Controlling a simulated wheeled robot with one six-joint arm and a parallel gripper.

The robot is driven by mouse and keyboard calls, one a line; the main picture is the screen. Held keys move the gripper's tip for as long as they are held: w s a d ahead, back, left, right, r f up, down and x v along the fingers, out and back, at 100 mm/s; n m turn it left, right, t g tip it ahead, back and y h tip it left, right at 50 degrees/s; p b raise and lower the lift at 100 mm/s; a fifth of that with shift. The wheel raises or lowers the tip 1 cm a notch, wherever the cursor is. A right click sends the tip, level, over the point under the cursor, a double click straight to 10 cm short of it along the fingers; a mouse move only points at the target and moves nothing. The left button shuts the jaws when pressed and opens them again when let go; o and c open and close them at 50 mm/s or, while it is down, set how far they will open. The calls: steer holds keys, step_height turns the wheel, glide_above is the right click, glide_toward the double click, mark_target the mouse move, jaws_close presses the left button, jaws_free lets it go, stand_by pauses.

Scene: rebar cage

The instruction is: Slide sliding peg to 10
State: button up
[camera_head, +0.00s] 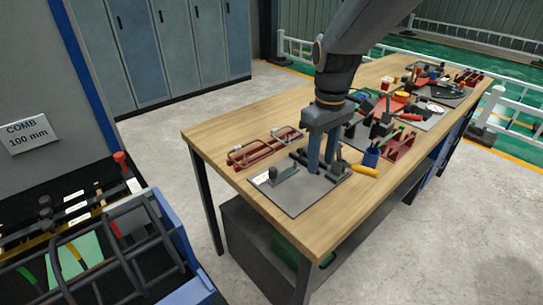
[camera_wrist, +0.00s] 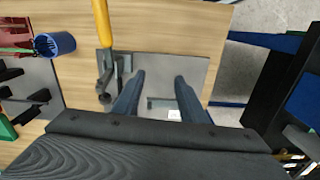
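My gripper (camera_head: 322,168) points down over a grey plate (camera_head: 300,208) on the wooden bench. In the wrist view its two fingers (camera_wrist: 160,77) are apart, with nothing visible held between them. A small grey upright fitting (camera_head: 272,174) stands at the plate's left side in the head view, beside a white label. A dark clamp-like fitting (camera_wrist: 110,76) with a yellow handle (camera_wrist: 102,22) sits on the plate beside the fingers; the handle also shows in the head view (camera_head: 364,171). I cannot tell which part is the sliding peg, and no scale number is readable.
Tools and a blue cup (camera_head: 371,157) crowd the bench on the right; the near-left bench top is clear. A rack with dark bars (camera_head: 100,250) and a red-topped lever (camera_head: 121,162) stands at left, below a "COMB 100 mm" sign (camera_head: 28,133).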

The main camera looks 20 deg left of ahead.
mark_target(273, 169)
steer(key=a+n, duration=0.1)
steer(key=a, duration=0.3)
steer(key=s+a+r+n+p, duration=0.1)
steer(key=a, duration=0.3)
steer(key=a+r+n, duration=0.1)
steer(key=a, duration=0.3)
steer(key=shift+s+n+p, duration=0.4)
steer(key=shift+f+p, duration=1.05)
steer(key=shift+f, duration=2.7)
jaws_close()
